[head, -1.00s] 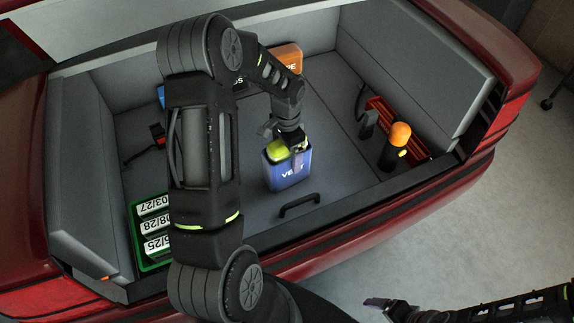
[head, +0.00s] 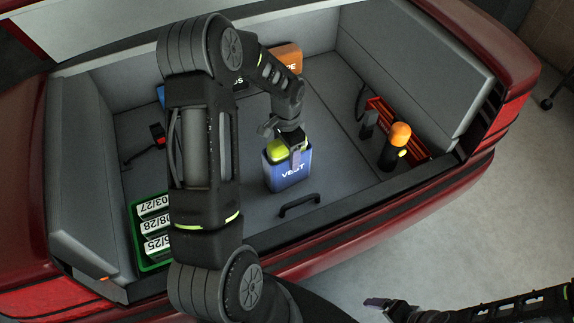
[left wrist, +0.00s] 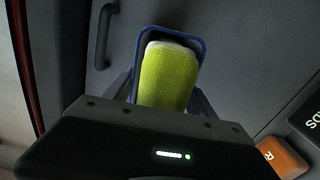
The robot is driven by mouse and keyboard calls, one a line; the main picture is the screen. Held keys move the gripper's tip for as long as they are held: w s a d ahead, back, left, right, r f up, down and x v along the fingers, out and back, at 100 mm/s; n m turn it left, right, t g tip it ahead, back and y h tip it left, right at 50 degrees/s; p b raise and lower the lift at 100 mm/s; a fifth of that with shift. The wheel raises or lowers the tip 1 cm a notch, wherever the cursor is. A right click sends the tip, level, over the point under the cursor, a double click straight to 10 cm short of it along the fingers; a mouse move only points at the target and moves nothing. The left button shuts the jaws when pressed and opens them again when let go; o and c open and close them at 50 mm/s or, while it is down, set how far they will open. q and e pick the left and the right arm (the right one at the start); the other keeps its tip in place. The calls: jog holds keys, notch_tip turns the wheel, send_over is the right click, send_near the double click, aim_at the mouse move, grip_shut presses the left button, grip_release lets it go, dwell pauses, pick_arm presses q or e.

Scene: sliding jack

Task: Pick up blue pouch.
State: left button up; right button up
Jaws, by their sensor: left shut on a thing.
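The blue pouch (head: 286,174), lettered in white with a folded yellow-green item (head: 277,150) in its open top, stands upright in the middle of the car trunk. My left gripper (head: 296,150) comes down on it from above and is shut on the pouch; one finger covers part of the lettering. In the left wrist view the blue rim (left wrist: 176,33) surrounds the yellow-green item (left wrist: 167,76), with the fingers at its sides. I cannot tell whether the pouch is clear of the floor. My right gripper (head: 384,306) is at the bottom, away from the trunk; its jaw state is unclear.
A black handle (head: 299,204) is on the trunk floor in front of the pouch. An orange-topped black cylinder (head: 397,146) and a red item (head: 400,124) are at the right. A green-edged case with white labels (head: 152,230) is at the left. An orange box (head: 289,56) lies behind.

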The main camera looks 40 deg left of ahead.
pick_arm(q)
jog(key=shift+r, duration=0.1)
notch_tip(320, 180, up, 10)
jog(key=shift+f+b, duration=0.1)
jog(key=shift+b, duration=0.4)
jog(key=shift+d, duration=0.1)
dwell(0.5)
